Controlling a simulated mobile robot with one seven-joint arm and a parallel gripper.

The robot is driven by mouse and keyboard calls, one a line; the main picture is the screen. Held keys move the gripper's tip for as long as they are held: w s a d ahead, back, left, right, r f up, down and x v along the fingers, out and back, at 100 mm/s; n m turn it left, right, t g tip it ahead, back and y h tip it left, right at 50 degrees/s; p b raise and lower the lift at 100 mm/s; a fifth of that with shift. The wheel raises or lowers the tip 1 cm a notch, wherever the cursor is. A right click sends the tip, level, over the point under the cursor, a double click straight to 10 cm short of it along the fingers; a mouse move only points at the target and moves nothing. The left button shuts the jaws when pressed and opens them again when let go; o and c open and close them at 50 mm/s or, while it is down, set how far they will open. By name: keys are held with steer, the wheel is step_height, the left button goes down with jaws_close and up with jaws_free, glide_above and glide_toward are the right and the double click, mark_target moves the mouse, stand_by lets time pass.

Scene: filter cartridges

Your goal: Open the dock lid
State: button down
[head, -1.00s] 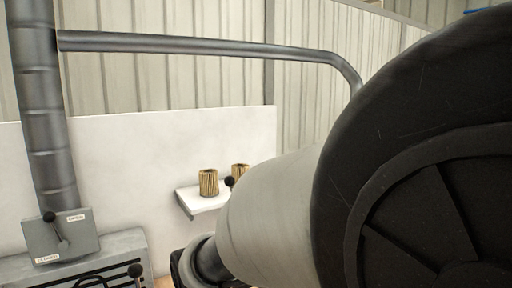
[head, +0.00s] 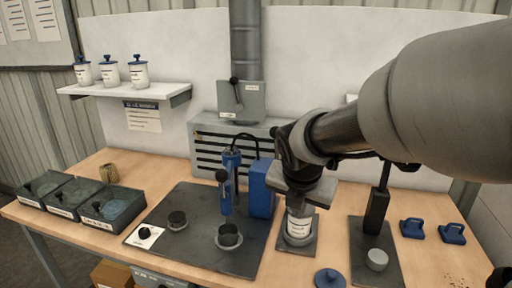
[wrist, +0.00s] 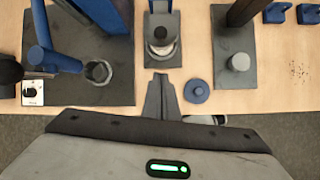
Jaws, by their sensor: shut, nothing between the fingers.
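A white labelled canister (head: 298,226) stands upright on a small dark base plate (head: 309,245), right of the large dark mat. I take this station to be the dock, but the head view does not show its lid clearly. In the wrist view the station (wrist: 160,48) shows a round grey top part with a blue piece behind it. My gripper (wrist: 160,76) is shut and empty, its fingertips just on the near side of the station in that view. In the head view my gripper's body (head: 303,188) covers the top of the canister. Contact cannot be judged.
A blue tool (head: 230,165) and blue block (head: 262,188) stand left of the station. A dark post (head: 378,208) on a plate is to the right. A round blue cap (head: 329,278) lies at the front.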

steer(key=w+f+n+b, duration=0.1)
steer(key=w+f+b, duration=0.35)
steer(key=f, duration=0.55)
steer(key=shift+w+d+r+p, duration=0.35)
steer(key=shift+w+d+r, duration=0.3)
steer(key=shift+r, duration=0.25)
steer(key=shift+w+d+r+p, duration=0.3)
steer(key=shift+w+d+r, duration=0.1)
steer(key=shift+w+r, duration=0.4)
steer(key=shift+a+r+p, duration=0.1)
steer(key=shift+r+p, duration=0.1)
steer(key=shift+p, duration=0.15)
